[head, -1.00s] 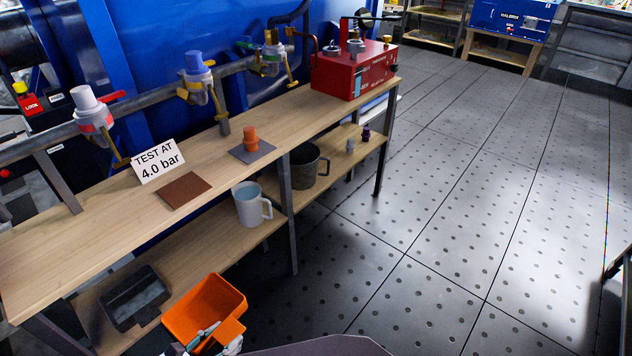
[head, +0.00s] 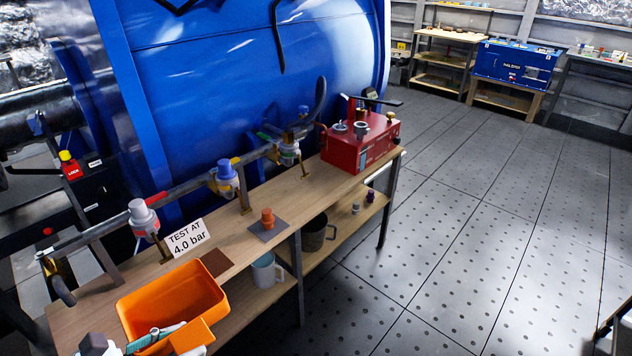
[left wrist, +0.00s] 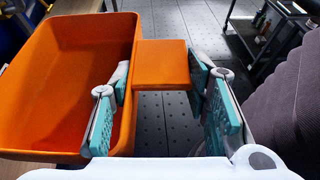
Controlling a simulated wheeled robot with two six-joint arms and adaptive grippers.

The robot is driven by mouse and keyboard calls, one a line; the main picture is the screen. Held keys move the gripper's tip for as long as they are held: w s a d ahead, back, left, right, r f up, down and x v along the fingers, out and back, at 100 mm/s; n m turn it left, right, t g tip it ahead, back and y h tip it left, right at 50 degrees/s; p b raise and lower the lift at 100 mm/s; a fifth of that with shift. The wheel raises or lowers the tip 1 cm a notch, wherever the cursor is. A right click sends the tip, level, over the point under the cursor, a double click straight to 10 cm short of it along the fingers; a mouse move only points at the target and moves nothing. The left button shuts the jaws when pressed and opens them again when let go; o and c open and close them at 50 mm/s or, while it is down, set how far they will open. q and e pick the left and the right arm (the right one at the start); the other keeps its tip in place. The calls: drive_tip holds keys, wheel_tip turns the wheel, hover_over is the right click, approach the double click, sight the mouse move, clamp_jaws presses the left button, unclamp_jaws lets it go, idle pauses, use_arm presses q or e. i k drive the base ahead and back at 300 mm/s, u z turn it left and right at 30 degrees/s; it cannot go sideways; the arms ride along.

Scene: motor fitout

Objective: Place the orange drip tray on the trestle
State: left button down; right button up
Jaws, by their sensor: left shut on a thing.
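The orange drip tray (head: 172,292) is held up at the front left of the head view, in front of the bench's left end and covering part of its top. My left gripper (head: 165,335) is shut on the tray's near side, at its flat orange tab. In the left wrist view, the tray (left wrist: 60,80) fills the left side, and the gripper's teal pads (left wrist: 165,85) stand on both sides of the tab. The tray looks empty. A low wooden trestle-like stand (head: 505,100) is at the far back right, with a blue box on it. My right gripper is out of view.
The bench (head: 110,290) carries valves on a pipe, a sign (head: 187,238), a brown pad (head: 216,262), an orange plug (head: 267,218) and a red pump unit (head: 360,142). A mug (head: 265,272) stands on its lower shelf. Open floor (head: 450,220) lies to the right.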

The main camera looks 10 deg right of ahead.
sight(330, 183)
drive_tip(key=z, duration=1.55)
drive_tip(key=i, duration=4.8)
drive_tip(key=u, duration=3.9)
drive_tip(key=i, duration=1.05)
